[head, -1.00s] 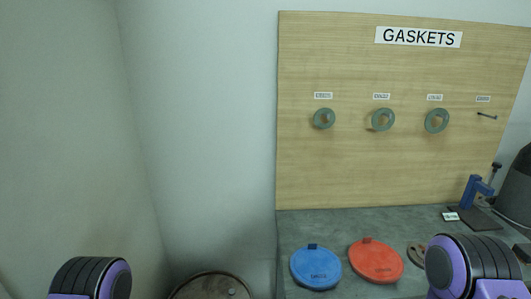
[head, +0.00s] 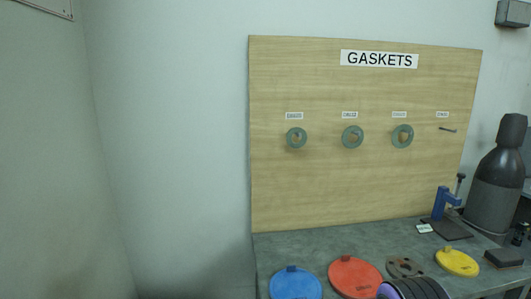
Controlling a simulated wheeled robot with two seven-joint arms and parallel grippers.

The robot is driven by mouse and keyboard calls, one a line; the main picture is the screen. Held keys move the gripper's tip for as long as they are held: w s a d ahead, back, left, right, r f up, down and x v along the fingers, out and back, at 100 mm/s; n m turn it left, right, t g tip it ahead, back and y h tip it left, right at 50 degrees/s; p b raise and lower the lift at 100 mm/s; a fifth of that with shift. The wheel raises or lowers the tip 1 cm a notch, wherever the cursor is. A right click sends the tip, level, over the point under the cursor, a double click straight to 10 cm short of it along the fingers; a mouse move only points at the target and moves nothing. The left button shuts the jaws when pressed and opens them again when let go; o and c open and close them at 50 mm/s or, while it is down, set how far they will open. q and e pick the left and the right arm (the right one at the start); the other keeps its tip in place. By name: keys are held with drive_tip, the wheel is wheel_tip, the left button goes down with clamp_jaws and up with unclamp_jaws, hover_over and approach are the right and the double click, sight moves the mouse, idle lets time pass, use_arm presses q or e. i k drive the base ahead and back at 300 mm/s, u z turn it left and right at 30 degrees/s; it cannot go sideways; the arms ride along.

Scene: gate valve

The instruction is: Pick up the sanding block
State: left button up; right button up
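A dark rectangular block (head: 503,258), which looks like the sanding block, lies flat on the grey workbench (head: 330,249) near the right edge of the head view. It is right of the yellow disc (head: 457,262), and nothing touches it from above. A black and purple part of my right arm shows at the bottom edge, left of the block and apart from it. The fingers of my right gripper are out of view. My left arm and gripper are out of view.
A blue disc (head: 296,284), a red disc (head: 355,277) and a brown flange with holes (head: 406,267) lie along the bench. A blue clamp stand (head: 441,203) and a dark cylinder (head: 495,184) stand behind. The gasket board (head: 345,190) rises at the back.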

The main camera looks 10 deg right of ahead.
sight(502, 258)
drive_tip(key=z, duration=1.8)
